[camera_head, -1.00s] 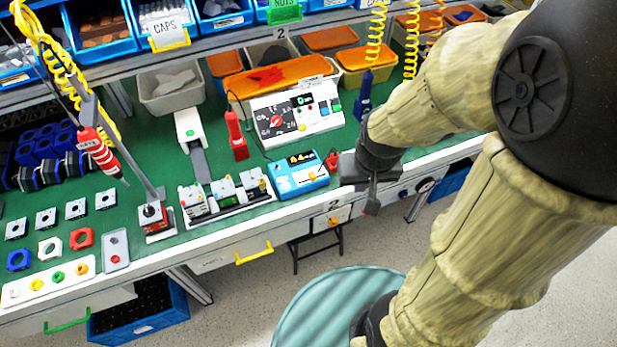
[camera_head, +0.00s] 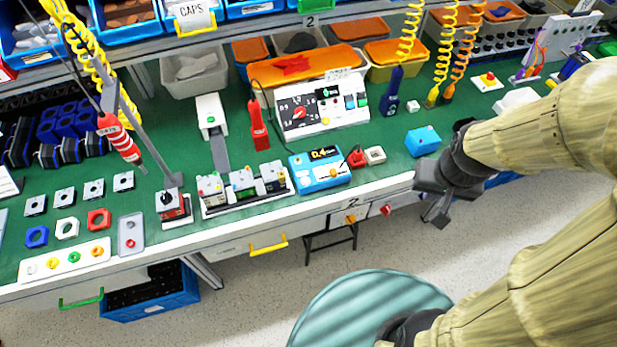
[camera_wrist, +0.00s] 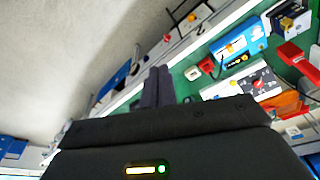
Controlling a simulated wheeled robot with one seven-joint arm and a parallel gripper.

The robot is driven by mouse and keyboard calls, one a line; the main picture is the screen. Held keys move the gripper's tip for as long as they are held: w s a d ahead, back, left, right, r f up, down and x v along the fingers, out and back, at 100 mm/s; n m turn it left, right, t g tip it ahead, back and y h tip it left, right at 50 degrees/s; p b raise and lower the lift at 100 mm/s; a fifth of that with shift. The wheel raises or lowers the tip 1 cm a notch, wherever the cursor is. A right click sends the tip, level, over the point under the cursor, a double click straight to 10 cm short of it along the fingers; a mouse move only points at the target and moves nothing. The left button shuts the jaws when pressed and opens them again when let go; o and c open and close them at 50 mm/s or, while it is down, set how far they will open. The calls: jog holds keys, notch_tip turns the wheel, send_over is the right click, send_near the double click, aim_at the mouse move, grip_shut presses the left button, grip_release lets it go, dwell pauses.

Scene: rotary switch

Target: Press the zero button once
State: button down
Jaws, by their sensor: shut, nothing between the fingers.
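A blue tester (camera_head: 320,172) with a lit display and small buttons stands near the front edge of the green bench. It also shows in the wrist view (camera_wrist: 238,42). Behind it is a white panel (camera_head: 318,108) with a dial, a small display and coloured buttons, also seen in the wrist view (camera_wrist: 248,82). The button labels are too small to read, so I cannot tell which is the zero button. My gripper (camera_head: 437,208) is shut and empty at the bench's front edge, right of the tester and apart from it. Its fingers are together in the wrist view (camera_wrist: 157,87).
A red plug (camera_head: 356,157) and a small white block (camera_head: 375,155) sit right of the tester. A blue box (camera_head: 422,140) lies close behind my gripper. A red tool (camera_head: 258,126) stands left of the panel. Coiled cables hang above the bench.

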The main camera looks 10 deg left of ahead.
jog(key=n+y+p, duration=0.4)
jog(key=n+y, duration=0.5)
jog(key=n, duration=1.5)
send_over(305, 180)
jog(key=d, duration=0.1)
notch_tip(305, 180, down, 12)
jog(key=shift+d+f+b, duration=0.1)
jog(key=shift+f+b, duration=3.2)
jog(key=shift+f, duration=1.1)
jog(key=shift+f, duration=0.1)
